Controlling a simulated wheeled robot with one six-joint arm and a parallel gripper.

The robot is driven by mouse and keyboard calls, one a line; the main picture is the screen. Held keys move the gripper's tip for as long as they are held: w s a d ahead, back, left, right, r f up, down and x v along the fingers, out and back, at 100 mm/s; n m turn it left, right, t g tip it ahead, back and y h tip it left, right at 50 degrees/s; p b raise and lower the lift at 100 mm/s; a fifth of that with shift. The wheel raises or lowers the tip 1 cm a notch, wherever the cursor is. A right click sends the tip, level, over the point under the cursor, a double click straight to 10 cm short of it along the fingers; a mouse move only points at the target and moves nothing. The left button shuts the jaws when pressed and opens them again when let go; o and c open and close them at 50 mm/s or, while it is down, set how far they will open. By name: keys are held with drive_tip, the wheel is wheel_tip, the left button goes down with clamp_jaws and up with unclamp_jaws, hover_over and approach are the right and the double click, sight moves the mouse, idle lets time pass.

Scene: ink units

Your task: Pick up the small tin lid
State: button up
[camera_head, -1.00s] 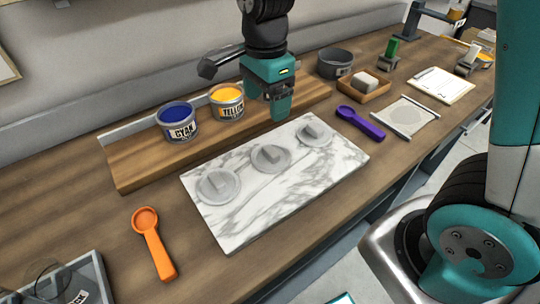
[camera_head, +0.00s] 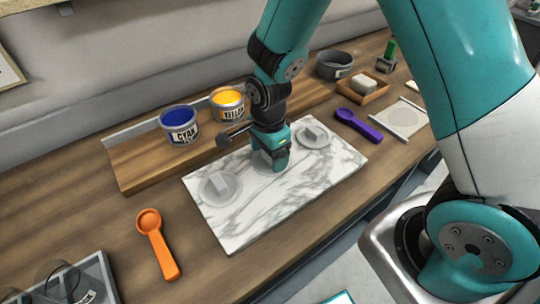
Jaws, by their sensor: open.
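Three round grey lids with raised grips lie in a row on a white marble slab (camera_head: 240,235). The left lid (camera_head: 213,187) and the right lid (camera_head: 312,136) are in plain view. The middle lid (camera_head: 257,162) is mostly hidden behind my gripper (camera_head: 278,168). My gripper points down right at the middle lid, with its jaws open; whether it touches the lid I cannot tell. I cannot tell from their looks which one is the small tin lid.
A grey bowl (camera_head: 334,66) stands further back.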

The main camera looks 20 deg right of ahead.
drive_tip(key=c, duration=1)
drive_tip(key=shift+r, duration=0.1)
